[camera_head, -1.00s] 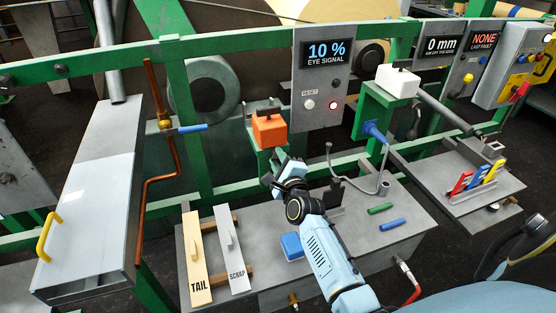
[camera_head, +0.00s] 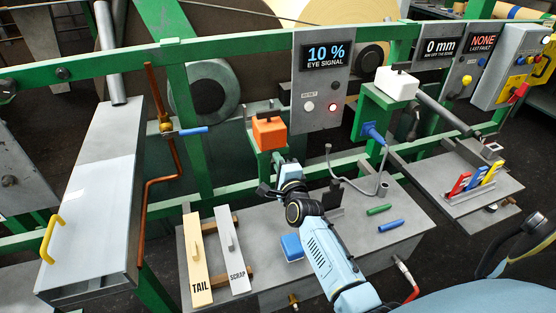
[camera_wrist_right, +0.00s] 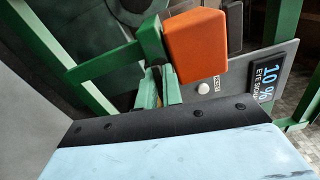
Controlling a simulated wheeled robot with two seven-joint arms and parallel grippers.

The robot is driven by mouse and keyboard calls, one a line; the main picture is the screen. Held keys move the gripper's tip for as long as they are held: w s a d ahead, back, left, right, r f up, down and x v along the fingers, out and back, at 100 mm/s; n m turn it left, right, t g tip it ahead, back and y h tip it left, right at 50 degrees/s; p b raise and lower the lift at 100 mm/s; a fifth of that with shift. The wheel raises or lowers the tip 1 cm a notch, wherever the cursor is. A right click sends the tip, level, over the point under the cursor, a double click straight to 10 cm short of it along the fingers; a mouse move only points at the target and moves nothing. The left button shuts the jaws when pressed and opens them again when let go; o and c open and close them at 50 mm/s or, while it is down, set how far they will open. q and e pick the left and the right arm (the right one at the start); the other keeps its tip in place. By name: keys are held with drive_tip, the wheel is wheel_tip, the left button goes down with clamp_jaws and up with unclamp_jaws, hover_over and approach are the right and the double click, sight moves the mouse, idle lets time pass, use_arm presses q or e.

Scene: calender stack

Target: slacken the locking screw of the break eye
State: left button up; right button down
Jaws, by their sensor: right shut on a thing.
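The break eye appears to be the orange box (camera_head: 268,132) on a green bracket below the eye signal panel. It also shows at the top of the right wrist view (camera_wrist_right: 196,44). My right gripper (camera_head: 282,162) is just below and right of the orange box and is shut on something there. From its place this is the locking screw, which is hidden behind the gripper in both views. My left gripper is not in view.
The display (camera_head: 325,54) reads 10 % eye signal, with a lit red button under it. On the grey bench below lie TAIL (camera_head: 196,258) and SCRAP (camera_head: 233,255) boards, a blue block (camera_head: 291,246) and green and blue rods. A green rail (camera_head: 240,62) crosses above.

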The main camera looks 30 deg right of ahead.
drive_tip(key=n+p, duration=0.1)
drive_tip(key=n, duration=0.2)
drive_tip(key=shift+n, duration=0.4)
drive_tip(key=n+p, duration=0.1)
drive_tip(key=n, duration=0.3)
drive_tip(key=shift+n, duration=0.3)
drive_tip(key=n+p, duration=0.1)
drive_tip(key=n, duration=0.2)
drive_tip(key=shift+n+p, duration=0.35)
drive_tip(key=shift+n, duration=1.45)
drive_tip(key=c, duration=1.6)
unclamp_jaws()
drive_tip(key=shift+o, duration=0.2)
drive_tip(key=shift+s, duration=0.1)
